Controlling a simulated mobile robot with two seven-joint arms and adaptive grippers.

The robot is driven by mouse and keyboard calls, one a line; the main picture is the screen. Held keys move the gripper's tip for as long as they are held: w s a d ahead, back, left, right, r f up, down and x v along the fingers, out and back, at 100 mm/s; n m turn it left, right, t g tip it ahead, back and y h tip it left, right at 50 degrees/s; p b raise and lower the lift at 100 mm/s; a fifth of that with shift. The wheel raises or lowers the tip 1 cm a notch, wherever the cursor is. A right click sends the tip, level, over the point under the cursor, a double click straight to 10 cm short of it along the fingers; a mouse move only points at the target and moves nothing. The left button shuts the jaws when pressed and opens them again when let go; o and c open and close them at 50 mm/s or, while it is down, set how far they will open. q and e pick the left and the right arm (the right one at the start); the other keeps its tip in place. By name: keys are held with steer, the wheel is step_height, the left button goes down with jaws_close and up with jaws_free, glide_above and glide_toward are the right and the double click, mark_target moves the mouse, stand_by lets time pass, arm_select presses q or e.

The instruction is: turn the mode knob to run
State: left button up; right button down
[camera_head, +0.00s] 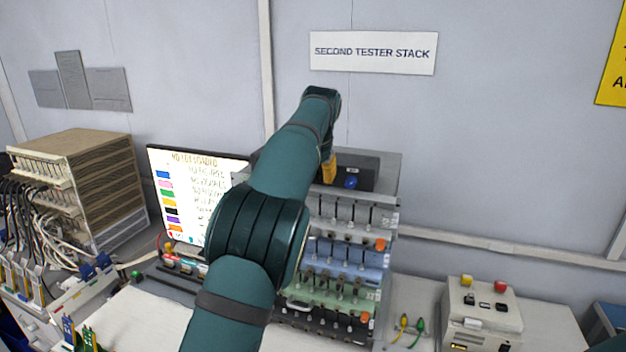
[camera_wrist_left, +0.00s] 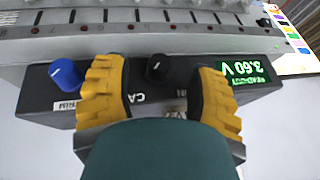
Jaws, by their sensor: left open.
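A dark control box (camera_head: 368,168) sits on top of the tester stack. In the left wrist view its face (camera_wrist_left: 135,75) carries a blue knob (camera_wrist_left: 65,73), a black knob (camera_wrist_left: 157,68) and a green display (camera_wrist_left: 245,72) reading 3.60 V upside down. The blue knob also shows in the head view (camera_head: 351,183). My left gripper (camera_wrist_left: 160,85) is open, its yellow fingers on either side of the black knob with gaps beside it. The left finger is close to the blue knob. Labels are partly hidden; I cannot tell which knob is the mode knob. My right gripper is out of view.
Below the box is a rack (camera_head: 345,255) of several cell rows with orange tabs. A screen (camera_head: 190,190) stands left of it, partly behind my arm. A white box (camera_head: 485,310) with red and yellow buttons stands at right. Cables crowd the far left.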

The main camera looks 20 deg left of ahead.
arm_select(q)
steer(key=shift+x, duration=1.15)
jaws_close()
